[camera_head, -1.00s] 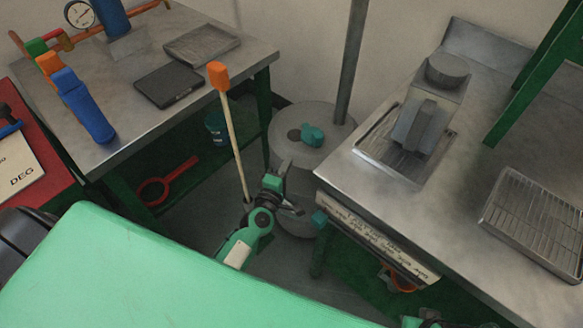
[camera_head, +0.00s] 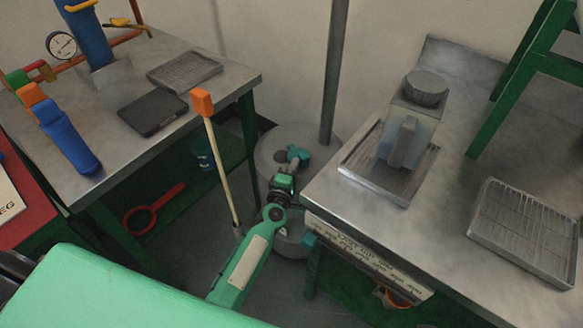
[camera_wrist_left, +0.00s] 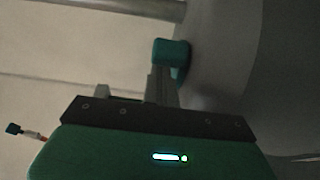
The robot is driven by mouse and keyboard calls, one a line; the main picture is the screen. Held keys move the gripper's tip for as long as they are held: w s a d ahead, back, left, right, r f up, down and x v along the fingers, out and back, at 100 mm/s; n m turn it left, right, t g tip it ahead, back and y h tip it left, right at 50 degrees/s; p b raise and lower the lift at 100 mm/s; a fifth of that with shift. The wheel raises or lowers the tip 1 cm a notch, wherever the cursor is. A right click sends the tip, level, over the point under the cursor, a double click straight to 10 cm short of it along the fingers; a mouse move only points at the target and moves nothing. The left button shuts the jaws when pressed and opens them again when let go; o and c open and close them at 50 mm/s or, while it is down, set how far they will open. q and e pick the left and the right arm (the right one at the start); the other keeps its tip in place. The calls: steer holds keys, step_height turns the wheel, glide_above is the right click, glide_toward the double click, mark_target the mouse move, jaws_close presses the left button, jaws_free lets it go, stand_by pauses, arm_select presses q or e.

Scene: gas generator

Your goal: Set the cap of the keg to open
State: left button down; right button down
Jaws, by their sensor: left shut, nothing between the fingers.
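The keg (camera_head: 267,156) is a grey cylinder on the floor between the two tables. Its teal cap (camera_head: 304,155) sits on the keg's top, partly hidden by my left gripper. My left gripper (camera_head: 287,168) is at the keg's top, right beside the cap, with its fingers shut and empty. In the left wrist view the shut fingers (camera_wrist_left: 161,83) point at the teal cap (camera_wrist_left: 172,56). They overlap its lower edge in the picture, and I cannot tell whether they touch it. The grey keg (camera_wrist_left: 225,70) fills the right there. My right gripper is out of view.
A steel table (camera_head: 235,84) stands left, holding a blue bottle and trays. Another steel table (camera_head: 335,205) is close on the right of my arm. A stick with an orange tip (camera_head: 202,102) stands left of my arm. A vertical pole (camera_head: 335,70) rises behind the keg.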

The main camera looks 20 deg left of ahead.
arm_select(q)
steer(key=shift+d, duration=0.1)
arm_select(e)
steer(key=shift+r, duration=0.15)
arm_select(q)
steer(key=shift+w+d+r+n+y+p, duration=0.1)
steer(key=shift+w+d+n+y+p, duration=0.1)
steer(key=shift+n+y+p, duration=0.25)
steer(key=shift+w+d+n+y, duration=0.15)
steer(key=shift+d+n+y, duration=0.1)
steer(key=shift+d+y, duration=0.3)
steer(key=shift+w+d, duration=0.3)
steer(key=shift+d, duration=0.05)
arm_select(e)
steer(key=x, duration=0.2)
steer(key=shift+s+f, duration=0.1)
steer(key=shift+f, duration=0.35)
